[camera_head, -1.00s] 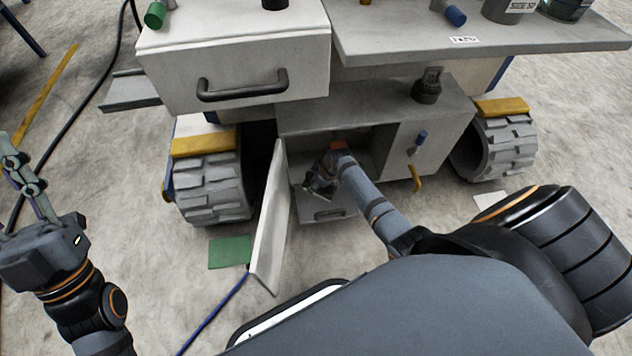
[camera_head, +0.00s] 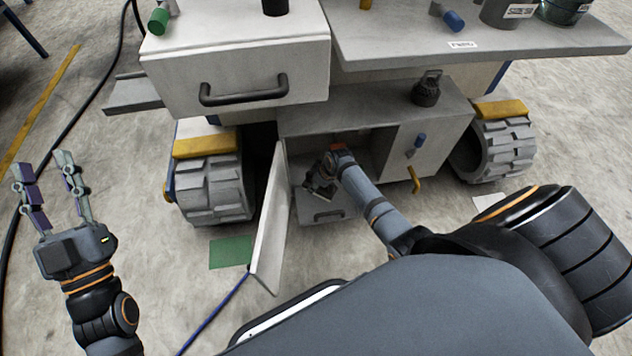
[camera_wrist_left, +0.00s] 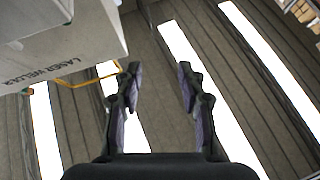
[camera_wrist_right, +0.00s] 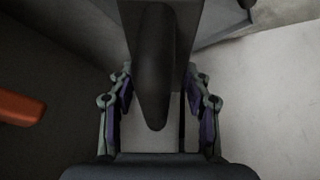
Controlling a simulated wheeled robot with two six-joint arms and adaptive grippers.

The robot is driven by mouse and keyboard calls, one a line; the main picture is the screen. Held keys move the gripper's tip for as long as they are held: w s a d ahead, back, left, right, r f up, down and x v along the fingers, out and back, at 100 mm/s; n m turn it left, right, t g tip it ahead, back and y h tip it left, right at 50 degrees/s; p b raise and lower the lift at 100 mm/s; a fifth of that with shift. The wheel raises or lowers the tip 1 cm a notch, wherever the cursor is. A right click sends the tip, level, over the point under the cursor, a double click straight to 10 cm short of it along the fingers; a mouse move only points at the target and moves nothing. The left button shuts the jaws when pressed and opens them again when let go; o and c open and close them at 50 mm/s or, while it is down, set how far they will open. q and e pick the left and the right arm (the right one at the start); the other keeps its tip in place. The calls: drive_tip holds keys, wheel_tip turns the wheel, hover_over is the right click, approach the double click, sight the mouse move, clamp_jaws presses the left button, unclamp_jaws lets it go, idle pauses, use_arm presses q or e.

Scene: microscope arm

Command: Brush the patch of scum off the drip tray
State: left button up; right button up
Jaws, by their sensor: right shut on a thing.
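My right gripper (camera_head: 318,190) is inside the open lower compartment of the cart. In the right wrist view its fingers (camera_wrist_right: 160,88) close on the sides of a grey tapered piece (camera_wrist_right: 184,40) with a dark rounded bar (camera_wrist_right: 156,70). I cannot tell whether this is a brush. A grey front with a dark handle (camera_head: 328,215) shows low in the compartment; it may belong to the drip tray. No patch of scum can be made out. My left gripper (camera_head: 42,165) is open and empty, left of the cart; its spread fingers also show in the left wrist view (camera_wrist_left: 157,80).
The open white door (camera_head: 270,225) stands left of the compartment. An orange-red block (camera_head: 338,147) is at the compartment's back, above my right gripper. A yellow-handled tap (camera_head: 414,178) is to its right. A drawer (camera_head: 240,70) overhangs above.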

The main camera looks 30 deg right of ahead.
drive_tip(key=shift+r, duration=0.15)
drive_tip(key=shift+r+p, duration=0.25)
drive_tip(key=shift+p, duration=0.15)
use_arm(q)
wheel_tip(320, 180, down, 9)
drive_tip(key=w+g, duration=0.2)
drive_tip(key=g, duration=0.2)
drive_tip(key=shift+r+y, duration=0.2)
drive_tip(key=shift+y, duration=0.2)
drive_tip(key=shift+w+r, duration=0.1)
use_arm(e)
drive_tip(key=shift+r, duration=0.15)
